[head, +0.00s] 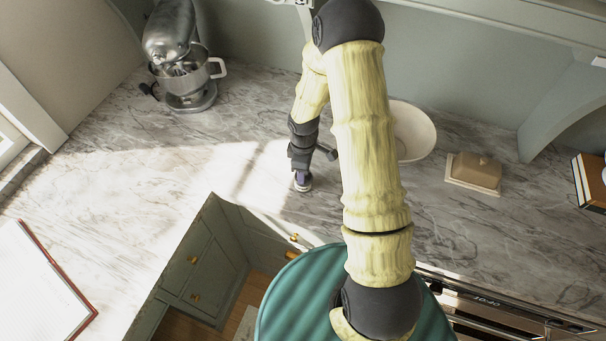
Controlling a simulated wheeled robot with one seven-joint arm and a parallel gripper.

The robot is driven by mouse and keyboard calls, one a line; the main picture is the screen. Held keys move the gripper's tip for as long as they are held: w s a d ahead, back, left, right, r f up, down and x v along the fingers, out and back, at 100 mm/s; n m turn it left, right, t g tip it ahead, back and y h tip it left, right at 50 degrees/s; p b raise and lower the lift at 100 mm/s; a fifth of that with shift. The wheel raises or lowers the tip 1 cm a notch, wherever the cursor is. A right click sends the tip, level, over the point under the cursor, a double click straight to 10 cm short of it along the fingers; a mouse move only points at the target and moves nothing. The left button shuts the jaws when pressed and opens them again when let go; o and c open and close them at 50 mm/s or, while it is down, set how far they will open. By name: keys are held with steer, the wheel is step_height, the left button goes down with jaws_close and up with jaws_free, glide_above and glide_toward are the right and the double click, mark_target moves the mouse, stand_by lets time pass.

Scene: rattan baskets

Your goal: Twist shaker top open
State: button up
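A small dark object with a pale lower edge, probably the shaker (303,184), stands on the marble counter (150,180) near its front edge. My gripper (301,170) points down directly over it, and its end overlaps the shaker's upper part in this view. The fingers are dark and very small here, so I cannot tell whether they are open or closed on the shaker's top. The gripper hides much of the shaker, and the seam between top and body does not show.
A white bowl (413,132) stands behind my arm, with a beige lidded butter dish (474,172) to its right. A stand mixer (178,55) is at the back left. An open book (38,290) lies at the lower left. The counter left of the gripper is clear.

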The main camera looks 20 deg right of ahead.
steer(key=shift+r+p, duration=2.7)
steer(key=shift+r, duration=0.8)
steer(key=shift+s+d+r+m+b, duration=0.1)
steer(key=shift+s+r+m+b, duration=0.1)
steer(key=shift+r+m+b, duration=0.3)
steer(key=s+r+m+t+b, duration=0.1)
steer(key=s+r+m+b, duration=0.3)
steer(key=s, duration=0.3)
steer(key=s+r+m+t+b, duration=0.1)
steer(key=s+r+m+b, duration=0.3)
steer(key=s+m, duration=0.3)
steer(key=shift+r+t+b, duration=0.25)
steer(key=shift+t+b, duration=0.05)
steer(key=shift+b, duration=0.5)
